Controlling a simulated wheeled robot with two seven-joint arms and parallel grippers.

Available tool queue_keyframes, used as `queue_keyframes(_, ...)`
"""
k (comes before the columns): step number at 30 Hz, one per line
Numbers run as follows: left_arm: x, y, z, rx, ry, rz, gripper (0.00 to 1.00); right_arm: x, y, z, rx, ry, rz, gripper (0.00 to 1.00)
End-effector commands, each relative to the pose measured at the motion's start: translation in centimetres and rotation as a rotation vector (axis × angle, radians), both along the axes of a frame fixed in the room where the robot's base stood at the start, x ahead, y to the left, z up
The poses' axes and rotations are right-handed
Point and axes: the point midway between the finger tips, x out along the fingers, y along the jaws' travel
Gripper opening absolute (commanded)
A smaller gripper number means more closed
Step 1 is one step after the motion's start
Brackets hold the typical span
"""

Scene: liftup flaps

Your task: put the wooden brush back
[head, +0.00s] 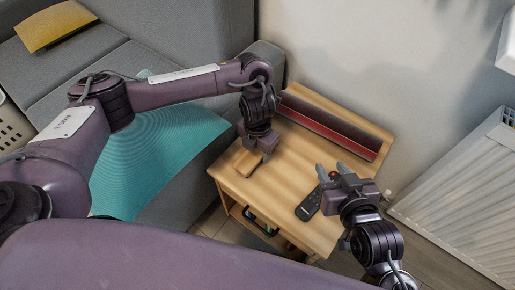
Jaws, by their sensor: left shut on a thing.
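The wooden brush (244,161) is a small tan block at the left part of the wooden side table (285,178). My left gripper (257,153) is directly over it, pointing down, and is shut on it. The gripper partly hides the brush, and I cannot tell whether the brush touches the tabletop. My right gripper (331,172) is over the right part of the table with its two fingers apart, holding nothing that I can see.
A black remote (308,204) lies near the table's front right. A long dark red piece (330,128) runs along the back edge by the wall. The table front has an open compartment (262,221) with a dark item. A grey sofa with a teal blanket (150,165) stands left, a radiator (460,210) right.

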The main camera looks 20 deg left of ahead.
Motion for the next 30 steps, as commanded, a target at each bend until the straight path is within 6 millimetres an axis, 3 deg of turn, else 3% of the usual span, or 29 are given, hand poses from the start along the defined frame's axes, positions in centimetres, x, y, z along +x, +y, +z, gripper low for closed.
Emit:
queue_keyframes(11, 0.0, 0.0, -0.2, 0.000, 0.000, 0.000, 0.26, 0.4, 0.1, 0.7, 0.017, -0.040, -0.003, 0.36)
queue_keyframes(12, 0.0, 0.0, -0.2, 0.000, 0.000, 0.000, 0.51, 0.5, 0.1, 0.9, 0.020, -0.046, -0.004, 0.36)
queue_keyframes(16, 0.0, 0.0, -0.2, 0.000, 0.000, 0.000, 0.68, 0.6, 0.1, 1.0, 0.020, -0.049, -0.004, 0.36)
queue_keyframes(28, 0.0, 0.0, 0.0, 0.000, 0.000, 0.000, 0.69, 0.7, 0.1, 1.3, 0.014, -0.045, -0.003, 0.36)
queue_keyframes(30, 0.0, 0.0, 0.2, 0.000, 0.000, 0.000, 0.69, -0.1, 0.0, 0.0, -0.004, 0.013, 0.000, 0.36)
